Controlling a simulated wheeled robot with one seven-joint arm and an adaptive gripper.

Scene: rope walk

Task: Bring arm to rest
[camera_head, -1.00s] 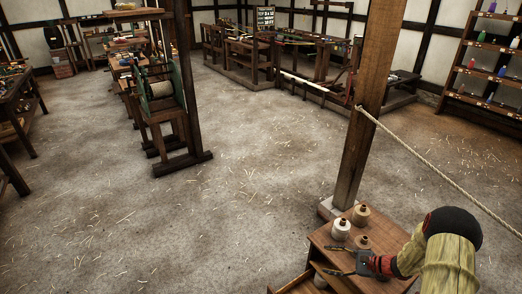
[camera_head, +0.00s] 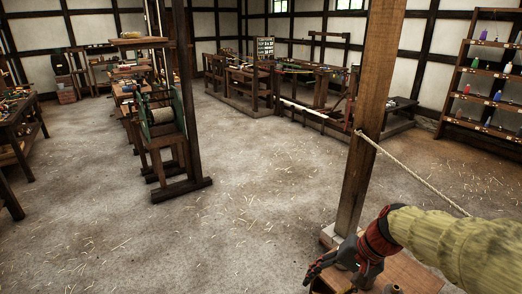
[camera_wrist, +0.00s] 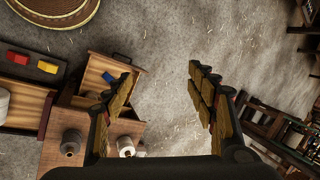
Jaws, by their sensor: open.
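My gripper (camera_head: 330,268) is at the lower right of the head view, at the end of my sleeved arm, above the small wooden table. In the wrist view my gripper (camera_wrist: 160,90) is open, its two padded fingers wide apart. The hand and arm hide much of the table top in the head view.
The wooden table (camera_head: 420,275) stands below my arm by a post (camera_head: 368,110) with a rope (camera_head: 415,173). Open floor (camera_head: 250,190) lies left.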

